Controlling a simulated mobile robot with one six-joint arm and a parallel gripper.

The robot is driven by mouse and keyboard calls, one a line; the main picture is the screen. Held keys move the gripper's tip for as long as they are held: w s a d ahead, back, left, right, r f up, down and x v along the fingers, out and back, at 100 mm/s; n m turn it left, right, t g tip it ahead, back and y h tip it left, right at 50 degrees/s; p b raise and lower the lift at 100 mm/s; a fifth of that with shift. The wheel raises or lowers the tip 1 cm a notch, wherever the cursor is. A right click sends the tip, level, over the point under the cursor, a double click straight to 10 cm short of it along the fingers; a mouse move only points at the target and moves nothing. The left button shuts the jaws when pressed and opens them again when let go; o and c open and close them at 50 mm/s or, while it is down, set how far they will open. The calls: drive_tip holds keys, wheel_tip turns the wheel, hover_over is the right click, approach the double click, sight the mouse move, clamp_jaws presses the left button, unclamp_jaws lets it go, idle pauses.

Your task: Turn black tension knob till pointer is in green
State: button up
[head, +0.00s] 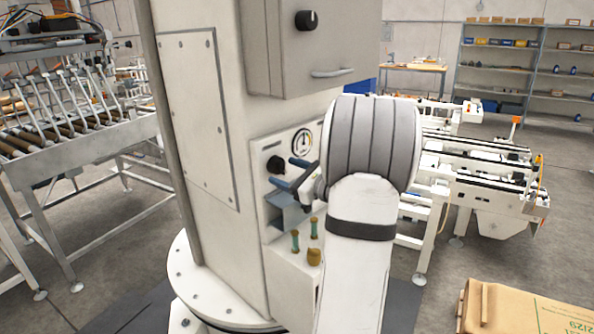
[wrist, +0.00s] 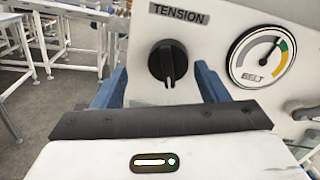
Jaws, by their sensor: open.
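The gauge also shows in the head view (head: 302,142). My gripper (head: 283,171) is open, its blue fingers (wrist: 106,88) on either side of the knob, with gaps visible.
Another black knob (head: 307,20) is on the grey box (head: 335,50) above, which has a handle. Below the panel are a small blue-grey shelf (head: 285,210) and green-and-brass fittings (head: 314,228). A cardboard box (head: 525,308) lies at lower right.

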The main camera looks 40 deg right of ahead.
drive_tip(key=v, duration=0.3)
drive_tip(key=b+v, duration=0.1)
drive_tip(key=v, duration=0.1)
drive_tip(key=shift+s+a, duration=0.1)
drive_tip(key=shift+a, duration=0.3)
drive_tip(key=shift+c, duration=0.2)
